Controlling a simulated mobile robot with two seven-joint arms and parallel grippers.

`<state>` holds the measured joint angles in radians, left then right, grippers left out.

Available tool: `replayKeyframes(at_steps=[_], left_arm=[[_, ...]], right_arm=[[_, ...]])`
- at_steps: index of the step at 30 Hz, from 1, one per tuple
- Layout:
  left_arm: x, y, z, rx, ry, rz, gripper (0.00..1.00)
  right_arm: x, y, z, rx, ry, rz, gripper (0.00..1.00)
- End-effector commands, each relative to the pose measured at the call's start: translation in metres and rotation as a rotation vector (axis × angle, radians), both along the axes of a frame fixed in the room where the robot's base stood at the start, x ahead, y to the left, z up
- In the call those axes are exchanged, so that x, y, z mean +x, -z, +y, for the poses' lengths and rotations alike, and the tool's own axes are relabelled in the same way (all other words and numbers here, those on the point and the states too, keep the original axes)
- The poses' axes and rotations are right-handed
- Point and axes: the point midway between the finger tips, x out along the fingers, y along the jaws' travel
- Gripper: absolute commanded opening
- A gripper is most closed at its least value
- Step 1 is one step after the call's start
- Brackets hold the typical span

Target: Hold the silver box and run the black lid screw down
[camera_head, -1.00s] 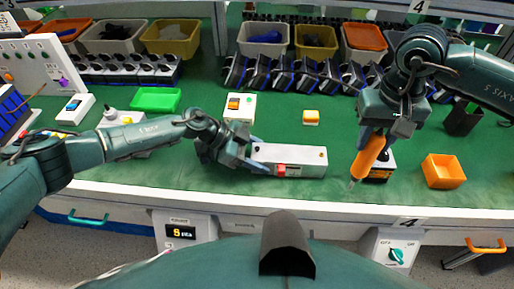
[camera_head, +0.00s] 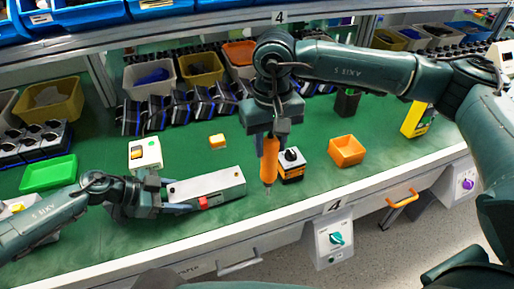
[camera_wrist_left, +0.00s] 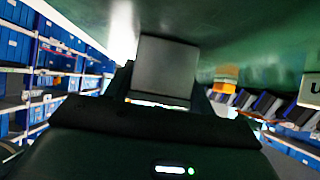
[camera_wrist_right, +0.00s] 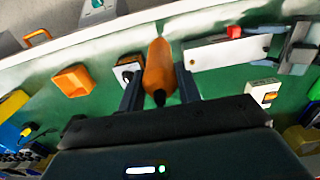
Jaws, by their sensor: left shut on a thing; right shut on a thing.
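The silver box (camera_head: 208,187) lies on the green bench top, with a red piece (camera_head: 203,202) on its front side. My left gripper (camera_head: 173,197) is shut on the box's left end; in the left wrist view the box's grey end (camera_wrist_left: 166,68) fills the space between the fingers. My right gripper (camera_head: 267,134) is shut on an orange screwdriver (camera_head: 269,160). The screwdriver hangs nearly upright, tip down, to the right of the box and apart from it. The black lid screw is too small to make out clearly on the box's top.
An orange bin (camera_head: 347,151) is further right. A white switch box (camera_head: 145,154) and a small yellow button box (camera_head: 217,141) stand behind the silver box.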

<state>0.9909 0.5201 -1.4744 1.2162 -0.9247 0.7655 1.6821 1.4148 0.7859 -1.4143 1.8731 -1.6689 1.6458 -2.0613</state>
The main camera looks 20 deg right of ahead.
Motion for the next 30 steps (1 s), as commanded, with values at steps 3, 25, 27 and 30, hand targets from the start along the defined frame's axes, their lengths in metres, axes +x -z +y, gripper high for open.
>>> replayKeyframes(at_steps=[3, 25, 27, 30], left_arm=[[0.000, 0.000, 0.000, 0.000, 0.001, -0.001, 0.13], [0.000, 0.000, 0.000, 0.000, 0.001, 0.001, 0.13], [0.000, 0.000, 0.000, 0.000, 0.001, 0.001, 0.13], [0.000, 0.000, 0.000, 0.000, 0.001, 0.001, 0.13]], right_arm=[[0.007, -0.023, 0.037, 0.005, -0.003, -0.008, 0.00], [0.061, -0.109, 0.220, 0.003, -0.005, -0.002, 0.00], [0.060, -0.108, 0.222, 0.003, -0.006, -0.002, 0.00], [0.061, -0.102, 0.221, 0.002, -0.005, -0.001, 0.00]])
